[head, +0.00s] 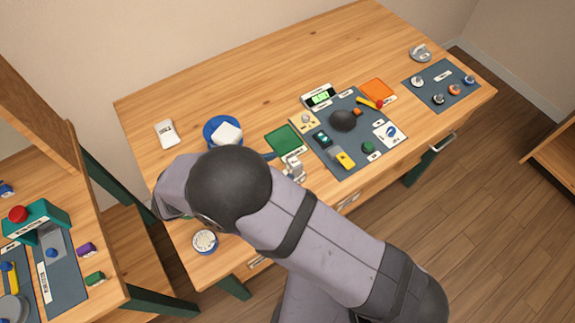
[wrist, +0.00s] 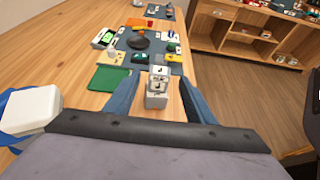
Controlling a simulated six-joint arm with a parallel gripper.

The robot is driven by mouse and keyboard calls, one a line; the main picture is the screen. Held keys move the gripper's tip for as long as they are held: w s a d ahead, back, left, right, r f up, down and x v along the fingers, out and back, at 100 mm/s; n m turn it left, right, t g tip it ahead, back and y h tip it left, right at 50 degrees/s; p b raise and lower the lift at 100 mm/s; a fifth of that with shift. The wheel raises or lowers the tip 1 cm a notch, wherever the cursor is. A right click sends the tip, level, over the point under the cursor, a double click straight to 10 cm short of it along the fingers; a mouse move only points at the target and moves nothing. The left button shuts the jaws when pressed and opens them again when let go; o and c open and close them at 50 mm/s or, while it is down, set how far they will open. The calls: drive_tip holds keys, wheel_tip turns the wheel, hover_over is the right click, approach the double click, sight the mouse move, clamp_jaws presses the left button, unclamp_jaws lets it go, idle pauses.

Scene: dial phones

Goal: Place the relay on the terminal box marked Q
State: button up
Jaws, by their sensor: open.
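My gripper (wrist: 160,84) is open in the wrist view, with one blue-grey finger on each side of a small stack. The upper pale grey block (wrist: 158,76) has dark markings and sits on a similar lower block (wrist: 156,99). The stack also shows in the head view as a pale upright piece (head: 293,168) beside my arm, partly hidden. The fingers look apart from the blocks. I cannot tell which block is the relay or which is the terminal box, and no letter Q is readable.
A green mat (head: 285,140) and a dark panel (head: 340,161) with several small parts lie close by. A blue bowl (head: 209,131) holding a white block (head: 227,133) stands left. A round white dial (head: 204,242) is near the front edge. The table's back is clear.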

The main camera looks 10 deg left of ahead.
sight(289, 164)
drive_tip(key=shift+v, duration=0.8)
drive_tip(key=d+m+g, duration=0.1)
drive_tip(key=w+d+r+m+g, duration=0.1)
drive_tip(key=d, duration=0.1)
drive_tip(key=w+d+m, duration=0.1)
drive_tip(key=shift+d+r+g, duration=0.15)
drive_tip(key=shift+d+g, duration=0.1)
drive_tip(key=shift+g, duration=0.15)
drive_tip(key=s+d+m+g+y, duration=0.3)
drive_tip(key=d+m+y, duration=0.1)
drive_tip(key=d+m, duration=0.7)
drive_tip(key=s+d+m+g+y, duration=0.3)
drive_tip(key=d+m+y, duration=0.2)
drive_tip(key=d+m, duration=0.6)
drive_tip(key=shift+d+f+m+g+y, duration=0.2)
drive_tip(key=shift+d+m+g+y, duration=0.15)
drive_tip(key=shift+m, duration=0.65)
